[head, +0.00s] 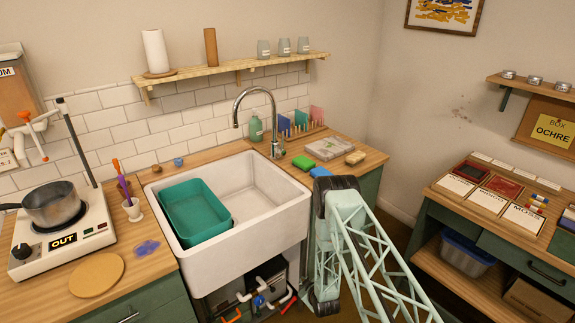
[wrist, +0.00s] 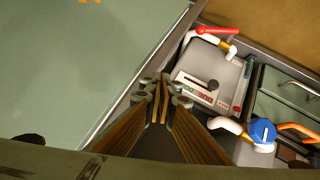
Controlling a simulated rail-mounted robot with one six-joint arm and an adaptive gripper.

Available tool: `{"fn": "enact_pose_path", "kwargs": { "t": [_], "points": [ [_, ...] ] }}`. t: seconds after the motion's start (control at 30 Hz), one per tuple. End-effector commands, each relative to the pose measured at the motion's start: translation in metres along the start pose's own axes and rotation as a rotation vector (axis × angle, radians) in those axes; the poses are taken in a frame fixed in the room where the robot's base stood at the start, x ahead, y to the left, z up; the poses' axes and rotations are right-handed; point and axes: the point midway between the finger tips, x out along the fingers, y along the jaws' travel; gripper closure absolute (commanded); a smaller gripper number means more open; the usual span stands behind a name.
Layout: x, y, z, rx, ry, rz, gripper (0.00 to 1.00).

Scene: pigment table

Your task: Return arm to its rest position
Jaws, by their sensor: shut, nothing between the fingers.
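My arm (head: 375,255), a pale green lattice link with dark joints, rises in front of the counter just right of the sink in the head view. My gripper is not distinguishable in the head view. In the wrist view my gripper (wrist: 160,98) has its wood-toned fingers together, shut and empty. The fingers appear apart from these things, though the exact distance cannot be told.
The white sink (head: 265,190) holds a teal basin (head: 195,212). A hot plate (head: 62,240) with a steel pot (head: 52,204) stands at left. A sponge (head: 355,158) lies on the right counter. A pigment table (head: 437,190) stands at far right, with open floor before it.

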Motion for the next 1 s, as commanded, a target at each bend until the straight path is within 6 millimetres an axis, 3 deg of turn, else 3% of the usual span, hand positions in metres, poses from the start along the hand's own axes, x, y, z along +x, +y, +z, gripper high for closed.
{"fn": "enact_pose_path", "kwargs": {
  "t": [0.3,1.0],
  "points": [
    [-0.031,0.040,-0.038,0.044,-0.069,-0.024,1.00],
    [-0.111,0.110,-0.105,0.138,-0.200,-0.061,1.00]
  ]
}}
